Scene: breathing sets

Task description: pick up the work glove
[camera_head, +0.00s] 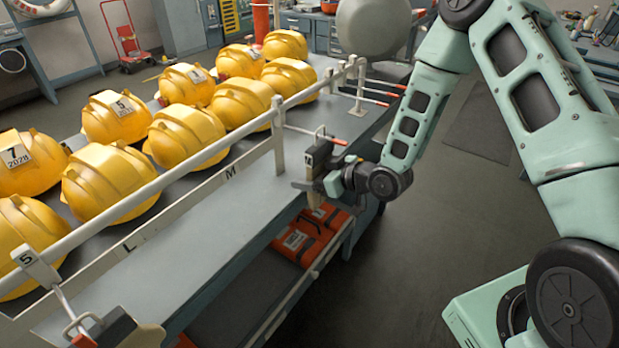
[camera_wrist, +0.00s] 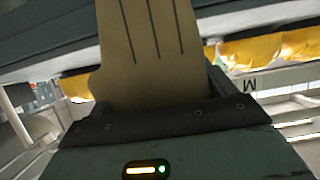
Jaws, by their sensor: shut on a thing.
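The work glove (camera_wrist: 150,45) is tan with dark stripes and fills the upper middle of the wrist view. In the head view a small tan part of the glove (camera_head: 313,196) shows below my gripper (camera_head: 318,178), at the front edge of the bench. My gripper is shut on the glove; the jaws and the rest of the glove are largely hidden. A hook with a red tip is close above the gripper; I cannot tell whether the glove touches it. Another tan and dark glove-like item (camera_head: 140,335) is cut off at the bottom left.
A grey bench (camera_head: 190,230) carries several yellow hard hats (camera_head: 110,180) behind a white rail (camera_head: 170,180). Red-tipped hooks (camera_head: 375,100) stick out from the rail's far end. Orange cases (camera_head: 300,240) lie on the shelf below. The floor (camera_head: 420,240) right of the bench is clear.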

